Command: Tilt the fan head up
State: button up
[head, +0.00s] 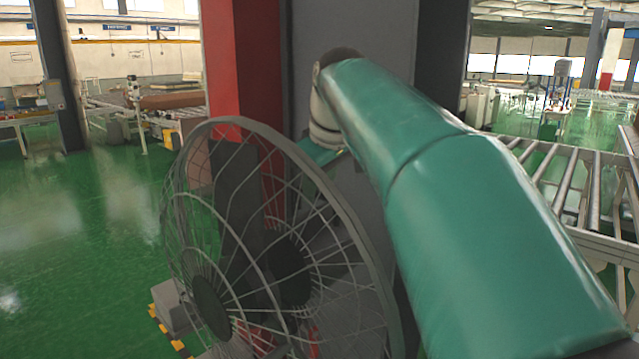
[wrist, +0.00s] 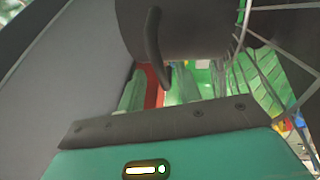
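The fan head (head: 275,245) is a round grey wire cage with a dark hub, low in the middle of the head view. In the wrist view, the fan's dark rounded housing (wrist: 195,28) fills the top, with cage wires (wrist: 268,42) at right. A dark curved handle (wrist: 153,45) stands out from the housing. My gripper (wrist: 158,82) has its two pale green fingers apart, on either side of the handle's lower end. I cannot tell whether they touch it. In the head view, my green arm reaches behind the cage, and the fingers are hidden.
A red and grey column (head: 237,65) stands right behind the fan. A roller conveyor (head: 575,185) is at right. A grey block with yellow-black edging (head: 172,308) sits on the floor at lower left. Green floor (head: 80,220) is open at left.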

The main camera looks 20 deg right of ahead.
jog(key=shift+a, duration=0.1)
grip_shut()
jog(key=w+d+f+g+y, duration=0.1)
jog(key=w+d+f+y, duration=0.2)
jog(key=d, duration=0.5)
jog(key=shift+w+d+f+m+g+y, duration=0.2)
jog(key=shift+w+f+m+g+y, duration=0.15)
jog(key=shift+f, duration=0.4)
jog(key=shift+s, duration=0.1)
grip_release()
jog(key=shift+r, duration=0.15)
